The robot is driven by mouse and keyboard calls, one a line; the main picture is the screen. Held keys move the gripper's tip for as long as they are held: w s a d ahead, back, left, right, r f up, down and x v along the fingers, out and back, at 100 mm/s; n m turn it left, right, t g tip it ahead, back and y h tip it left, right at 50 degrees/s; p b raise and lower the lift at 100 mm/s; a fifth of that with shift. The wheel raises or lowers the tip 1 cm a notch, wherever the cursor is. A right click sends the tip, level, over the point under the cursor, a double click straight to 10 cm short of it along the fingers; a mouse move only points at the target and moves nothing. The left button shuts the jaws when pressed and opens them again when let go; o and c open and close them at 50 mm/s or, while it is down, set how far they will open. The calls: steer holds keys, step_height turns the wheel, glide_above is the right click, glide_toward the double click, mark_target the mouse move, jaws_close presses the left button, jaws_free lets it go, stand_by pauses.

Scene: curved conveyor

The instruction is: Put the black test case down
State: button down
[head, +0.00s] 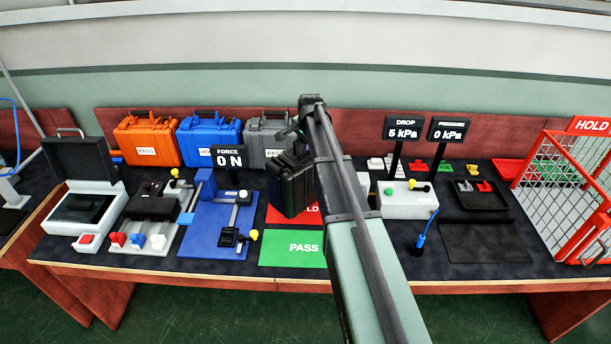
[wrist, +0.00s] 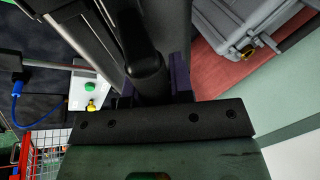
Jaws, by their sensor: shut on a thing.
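The black test case (head: 290,185) hangs upright in the head view, left of my arm and in front of the grey case. It appears over the red mat (head: 285,215), whose label is partly covered; whether its base touches the mat I cannot tell. In the wrist view the case (wrist: 85,40) fills the top middle, with its dark handle (wrist: 148,65) between my fingers. My gripper (wrist: 153,90) is shut on that handle. In the head view my arm hides most of the gripper.
A green PASS mat (head: 300,247) lies in front of the red mat. A blue force fixture (head: 205,225) stands left, a pale pressure box (head: 408,200) right. Orange (head: 147,138), blue (head: 208,138) and grey (head: 268,128) cases line the back. A red HOLD cage (head: 565,190) stands far right.

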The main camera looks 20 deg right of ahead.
mark_target(306, 153)
step_height(306, 153, down, 7)
steer(key=b, duration=0.5)
steer(key=shift+r, duration=0.35)
steer(key=shift+f, duration=0.25)
steer(key=c, duration=1)
jaws_free()
steer(key=shift+r, duration=0.1)
